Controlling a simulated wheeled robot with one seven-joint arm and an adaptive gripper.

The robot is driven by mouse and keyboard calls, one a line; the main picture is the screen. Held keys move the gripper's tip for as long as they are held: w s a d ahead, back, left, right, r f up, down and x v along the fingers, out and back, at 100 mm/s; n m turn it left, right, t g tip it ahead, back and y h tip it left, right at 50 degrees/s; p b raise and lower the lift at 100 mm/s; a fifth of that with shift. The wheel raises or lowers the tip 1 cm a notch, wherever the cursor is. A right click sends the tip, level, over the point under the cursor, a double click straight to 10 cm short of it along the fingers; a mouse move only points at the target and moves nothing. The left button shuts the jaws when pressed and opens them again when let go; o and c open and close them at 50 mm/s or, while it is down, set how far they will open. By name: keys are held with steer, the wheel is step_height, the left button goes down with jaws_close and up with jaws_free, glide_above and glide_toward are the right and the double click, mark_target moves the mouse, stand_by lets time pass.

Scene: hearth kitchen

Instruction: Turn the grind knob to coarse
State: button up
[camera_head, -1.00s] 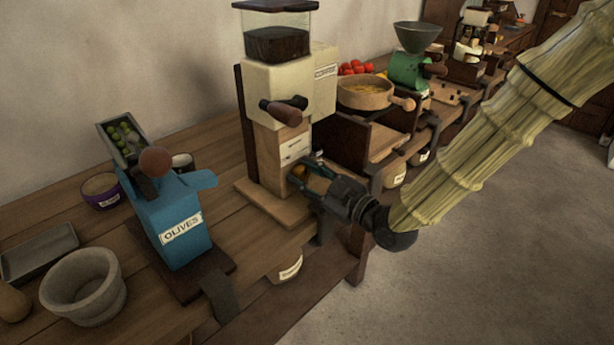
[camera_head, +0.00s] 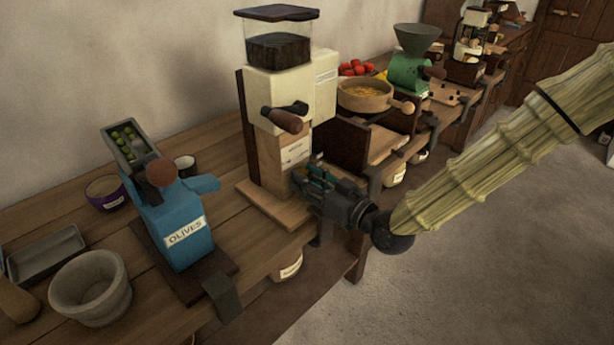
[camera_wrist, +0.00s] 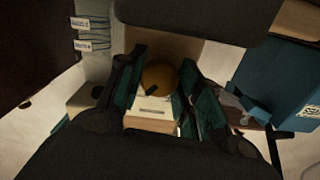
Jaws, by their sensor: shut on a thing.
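The coffee grinder (camera_head: 325,92) is a cream and wood machine with a clear hopper of dark beans and a brown crank handle on its front. The grind knob (camera_wrist: 158,78) is a round brass-coloured knob with a dark pointer mark, seen in the wrist view between my fingers. My gripper (camera_head: 312,180) is at the lower front of the grinder and hides the knob in the head view. In the wrist view my gripper (camera_wrist: 157,92) has a finger on each side of the knob and is shut on it. The scale markings cannot be read.
A blue olive machine (camera_head: 178,228) stands left of the grinder, with a stone mortar (camera_head: 90,290) beyond it. A wooden bowl machine (camera_head: 365,97) and a green grinder (camera_head: 408,72) stand to the right. Open floor (camera_head: 450,270) lies in front of the bench.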

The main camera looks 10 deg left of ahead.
steer(key=shift+m+p, duration=0.45)
steer(key=shift+m, duration=1.85)
steer(key=o, duration=1)
steer(key=shift+o, duration=0.2)
steer(key=v, duration=1.2)
